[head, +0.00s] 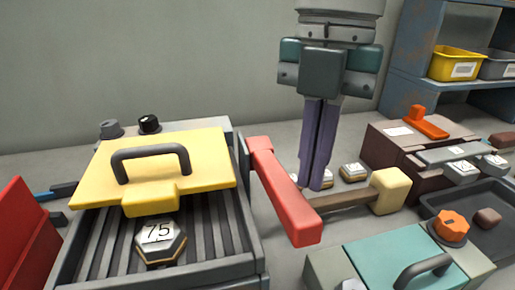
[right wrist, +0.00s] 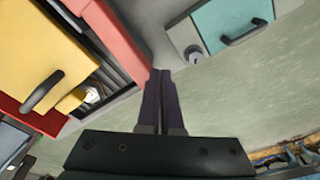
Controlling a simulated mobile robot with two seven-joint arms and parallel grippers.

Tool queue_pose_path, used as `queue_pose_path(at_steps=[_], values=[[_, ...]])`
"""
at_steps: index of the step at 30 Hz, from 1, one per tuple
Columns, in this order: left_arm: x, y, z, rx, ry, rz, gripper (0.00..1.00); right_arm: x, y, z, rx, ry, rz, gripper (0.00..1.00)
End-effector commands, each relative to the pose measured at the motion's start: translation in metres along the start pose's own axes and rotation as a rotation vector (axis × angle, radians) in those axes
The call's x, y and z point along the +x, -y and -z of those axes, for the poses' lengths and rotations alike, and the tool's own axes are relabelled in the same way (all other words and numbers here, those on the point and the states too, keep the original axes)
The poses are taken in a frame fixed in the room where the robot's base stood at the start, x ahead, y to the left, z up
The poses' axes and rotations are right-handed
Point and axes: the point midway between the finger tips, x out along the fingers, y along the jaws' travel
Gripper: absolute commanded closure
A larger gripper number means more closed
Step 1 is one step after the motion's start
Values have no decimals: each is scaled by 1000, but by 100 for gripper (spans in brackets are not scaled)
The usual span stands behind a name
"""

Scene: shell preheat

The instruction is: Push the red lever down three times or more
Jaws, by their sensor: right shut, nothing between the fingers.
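The red lever (head: 285,190) is a thick bar on the right side of the grill-like machine (head: 255,262). It runs from the machine's rear side towards the front right, and its blunt end stands out near the viewer. My right gripper (head: 316,186) points down just right of and behind the lever, with its dark fingers together and nothing between them. In the right wrist view, the fingertips (right wrist: 160,72) show close to the red lever (right wrist: 115,40). I cannot tell whether they touch it. My left gripper is not in view.
The machine has a raised yellow lid (head: 200,170) and a hexagonal piece marked 75 (head: 160,242) on its ribs. A wooden mallet-like tool (head: 390,190) lies right of the lever. A teal-topped box (head: 395,265) stands at front right, and a brown box (head: 395,150) behind it.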

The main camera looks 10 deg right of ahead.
Motion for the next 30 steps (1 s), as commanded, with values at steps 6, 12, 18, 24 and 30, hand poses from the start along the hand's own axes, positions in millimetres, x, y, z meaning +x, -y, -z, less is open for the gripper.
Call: queue_pose_path(at_steps=[6, 12, 18, 24, 30], values=[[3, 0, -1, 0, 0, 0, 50, -38, 0, 0, -1, 2, -2, 100], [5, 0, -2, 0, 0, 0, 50, -74, 0, 0, -1, 1, -1, 100], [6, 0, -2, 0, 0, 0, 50, -91, 0, 0, -1, -2, 0, 100], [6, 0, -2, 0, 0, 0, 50, -93, 0, 0, -1, -2, 1, 100], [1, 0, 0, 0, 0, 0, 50, -96, 1, 1, 16, -6, -3, 100]])
